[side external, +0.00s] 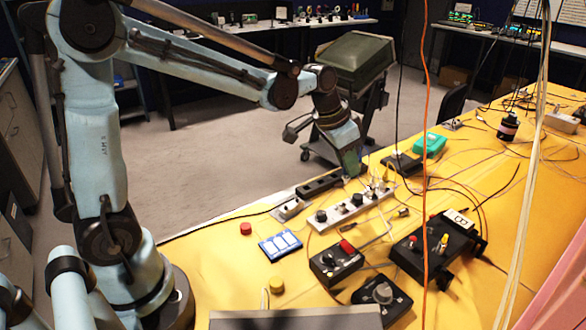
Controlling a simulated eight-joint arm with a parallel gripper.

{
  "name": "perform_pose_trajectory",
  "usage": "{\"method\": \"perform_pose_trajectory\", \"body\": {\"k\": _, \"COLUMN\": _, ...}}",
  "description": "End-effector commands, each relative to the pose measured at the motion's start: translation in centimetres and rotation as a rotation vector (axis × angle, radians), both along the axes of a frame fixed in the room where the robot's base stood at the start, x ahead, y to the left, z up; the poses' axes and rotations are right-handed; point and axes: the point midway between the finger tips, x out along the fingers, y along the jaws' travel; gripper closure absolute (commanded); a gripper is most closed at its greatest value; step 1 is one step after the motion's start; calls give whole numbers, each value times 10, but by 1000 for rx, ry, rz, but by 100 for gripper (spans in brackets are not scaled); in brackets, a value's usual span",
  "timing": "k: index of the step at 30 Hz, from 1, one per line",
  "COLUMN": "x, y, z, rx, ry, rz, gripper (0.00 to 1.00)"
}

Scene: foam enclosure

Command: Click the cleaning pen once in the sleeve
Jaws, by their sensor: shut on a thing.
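My gripper (351,164) points down at the far edge of the yellow table, at the back end of the grey strip of sockets or connectors. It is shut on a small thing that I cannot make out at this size. I cannot pick out the cleaning pen or its sleeve for certain. The grey strip (342,213) lies diagonally on the table with several dark round parts along it. Thin cables by its back end partly clutter the view around my fingertips.
Black control boxes (430,247) with knobs stand at the right. A blue-and-white block (280,245), a red button (246,229) and a yellow button (276,286) lie in front. An orange cable (425,130) hangs down across the view. A green box (430,144) sits farther back.

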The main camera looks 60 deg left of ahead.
Motion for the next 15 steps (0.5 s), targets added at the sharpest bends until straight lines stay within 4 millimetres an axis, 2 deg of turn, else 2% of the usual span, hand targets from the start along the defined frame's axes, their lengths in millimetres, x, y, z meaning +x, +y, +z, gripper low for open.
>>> {"method": "perform_pose_trajectory", "body": {"k": 5, "x": 0, "y": 0, "z": -6, "rx": 0, "ry": 0, "rz": 0, "gripper": 100}}
{"method": "perform_pose_trajectory", "body": {"k": 15, "x": 0, "y": 0, "z": -33, "rx": 0, "ry": 0, "rz": 0, "gripper": 100}}
